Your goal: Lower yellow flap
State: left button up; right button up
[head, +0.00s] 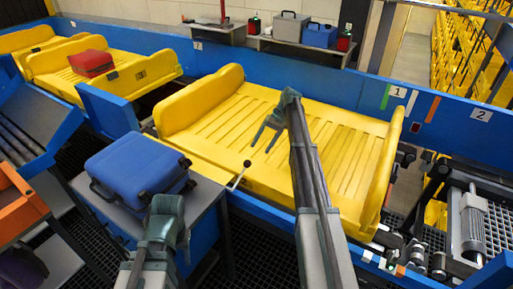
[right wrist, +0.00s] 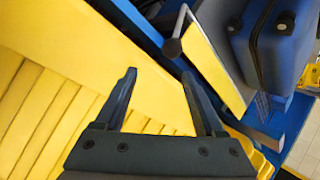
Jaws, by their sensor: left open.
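The yellow flap (head: 205,158) is at the near left edge of the large yellow tray (head: 325,130). A lever with a dark ball knob (head: 247,163) stands at its right end. In the right wrist view the knob (right wrist: 172,47) is beyond the fingertips, beside a yellow panel (right wrist: 213,65) with a pale edge. I cannot tell the flap's exact tilt. My right gripper (head: 264,138) is open and empty over the tray, apart from the knob; its spread fingers show in the right wrist view (right wrist: 160,76). My left gripper (head: 167,203) is low, beside the blue suitcase (head: 137,168).
The suitcase lies on a grey stand beside the blue conveyor rail (head: 265,203). Another yellow tray (head: 130,72) holds a red case (head: 91,63) at the left. Black machinery (head: 470,220) is at the right. The large tray's slatted bed is bare.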

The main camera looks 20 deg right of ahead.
pick_arm(q)
notch_tip(320, 180, up, 4)
jog(key=p, duration=0.2)
jog(key=shift+p, duration=0.4)
pick_arm(e)
jog(key=v, duration=0.5)
jog(key=shift+w, duration=0.1)
jog(key=shift+f, duration=0.1)
jog(key=s+a+f+n+g+h, duration=0.1)
jog(key=s+a+h, duration=0.1)
jog(key=s+a, duration=0.6)
jog(key=s+a+f+n+h, duration=0.1)
jog(key=s+a, duration=0.4)
jog(key=a, duration=0.6)
jog(key=s+a+n+h, duration=0.1)
jog(key=s+a, duration=0.2)
jog(key=s, duration=0.4)
jog(key=s+a+f+n+t+h, duration=0.1)
jog(key=s+a, duration=0.3)
jog(key=s, duration=0.4)
jog(key=s+a+n+h, duration=0.2)
jog(key=s+a+h, duration=0.1)
jog(key=s, duration=0.4)
jog(key=shift+s+a+f+n+t, duration=0.3)
jog(key=shift+a+t, duration=0.1)
jog(key=shift+a, duration=0.35)
